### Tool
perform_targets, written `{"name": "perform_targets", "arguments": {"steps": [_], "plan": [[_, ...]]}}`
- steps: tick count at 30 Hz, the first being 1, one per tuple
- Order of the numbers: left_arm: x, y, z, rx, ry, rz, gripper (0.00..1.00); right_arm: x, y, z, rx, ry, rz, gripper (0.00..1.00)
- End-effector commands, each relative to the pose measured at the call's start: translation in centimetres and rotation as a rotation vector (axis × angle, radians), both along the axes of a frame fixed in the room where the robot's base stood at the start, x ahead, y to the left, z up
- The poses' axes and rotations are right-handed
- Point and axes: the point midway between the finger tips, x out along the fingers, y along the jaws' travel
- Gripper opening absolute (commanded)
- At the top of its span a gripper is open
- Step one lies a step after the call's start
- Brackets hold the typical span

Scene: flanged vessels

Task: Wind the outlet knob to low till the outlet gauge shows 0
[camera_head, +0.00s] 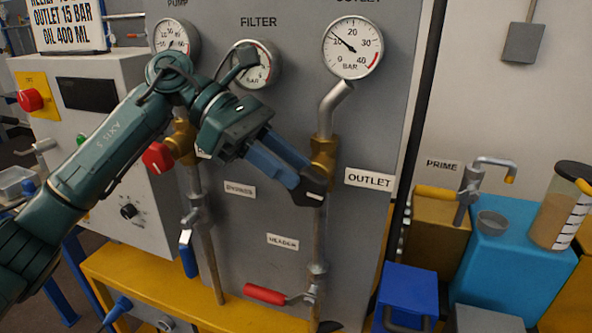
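The outlet gauge (352,47) is at the top right of the grey panel. Its needle points up and left, near the 10 mark. Below it a bent pipe runs down to a brass valve body (323,155), left of the OUTLET label (369,180). My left gripper (311,191) reaches in from the left, its blue fingers slanting down to dark tips in front of the outlet pipe, just below the brass body. I cannot make out the outlet knob there, nor a gap between the tips. My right gripper is not in view.
A red knob (157,157) sits on the pump pipe at left. Below are a blue lever (188,255) and a red lever (265,293). The filter gauge (253,64) is partly behind my arm. A blue tank (511,235) and a clear jug (560,212) stand at right.

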Motion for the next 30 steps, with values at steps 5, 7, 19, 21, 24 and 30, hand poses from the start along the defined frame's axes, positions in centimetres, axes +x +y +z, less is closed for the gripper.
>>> {"name": "perform_targets", "arguments": {"steps": [5,7,19,21,24,30], "plan": [[1.1,3.3,2.2,-0.001,-0.003,0.005,0.3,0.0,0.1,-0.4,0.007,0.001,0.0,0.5],[1.5,4.6,3.1,-0.002,-0.004,0.005,0.3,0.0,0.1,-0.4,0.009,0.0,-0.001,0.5],[2.9,9.0,6.0,-0.002,-0.002,0.002,0.3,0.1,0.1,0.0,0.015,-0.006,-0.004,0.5],[2.9,9.1,6.0,-0.002,-0.002,0.002,0.3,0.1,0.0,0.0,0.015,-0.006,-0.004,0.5],[2.9,9.2,6.1,-0.002,-0.002,0.002,0.3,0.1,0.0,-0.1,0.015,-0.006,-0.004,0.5],[2.8,8.9,6.2,0.005,-0.006,-0.001,0.3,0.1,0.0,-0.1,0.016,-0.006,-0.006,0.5]]}}
